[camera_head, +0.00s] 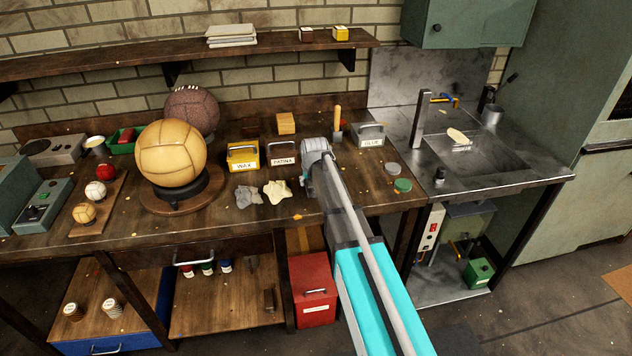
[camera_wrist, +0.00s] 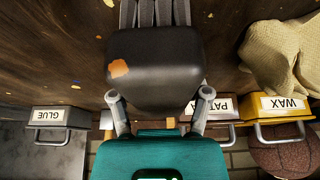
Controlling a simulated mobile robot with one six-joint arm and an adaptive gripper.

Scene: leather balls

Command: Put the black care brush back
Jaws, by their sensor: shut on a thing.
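In the wrist view my gripper (camera_wrist: 160,98) has a grey finger on either side of a black block-shaped thing, which I take to be the black care brush (camera_wrist: 160,72). The fingers are shut on it. It has an orange patch on its face, and grey strips show at its far end. In the head view my gripper (camera_head: 317,155) is over the bench, between the PATINA bin and the GLUE bin. My wrist and arm hide the brush there. I cannot tell whether the brush touches the bench.
The PATINA bin (camera_head: 283,155) is close at left, with the WAX bin (camera_head: 243,156) beyond it. The GLUE bin (camera_head: 371,135) is at right. A wooden-handled tool (camera_head: 337,119) stands behind. Cloths (camera_head: 277,191) lie left; two round tins (camera_head: 397,177) lie right.

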